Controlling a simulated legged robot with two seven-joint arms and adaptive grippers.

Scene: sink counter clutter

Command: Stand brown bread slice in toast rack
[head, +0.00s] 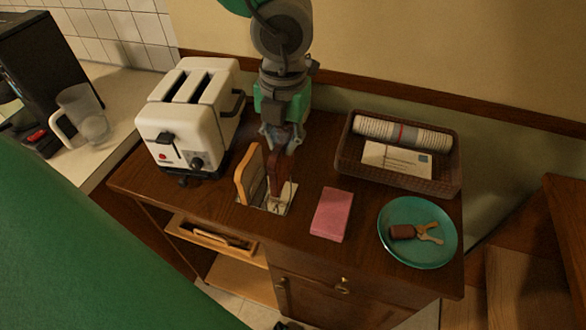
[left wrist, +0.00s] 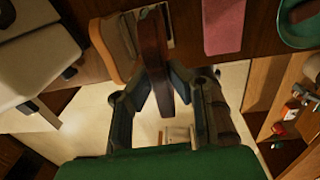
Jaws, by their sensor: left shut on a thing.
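My left gripper (head: 281,140) is shut on the brown bread slice (head: 277,175), which hangs upright below the fingers. The left wrist view shows the slice (left wrist: 153,50) edge-on between the two fingers (left wrist: 158,88). The toast rack (head: 282,199) is on the wooden counter under the slice and is partly hidden by it. A lighter bread slice (head: 250,176) stands upright at the rack's left side, beside the brown one with a gap between. I cannot tell whether the brown slice touches the rack. My right gripper is not in view.
A white toaster (head: 188,120) stands left of the rack.

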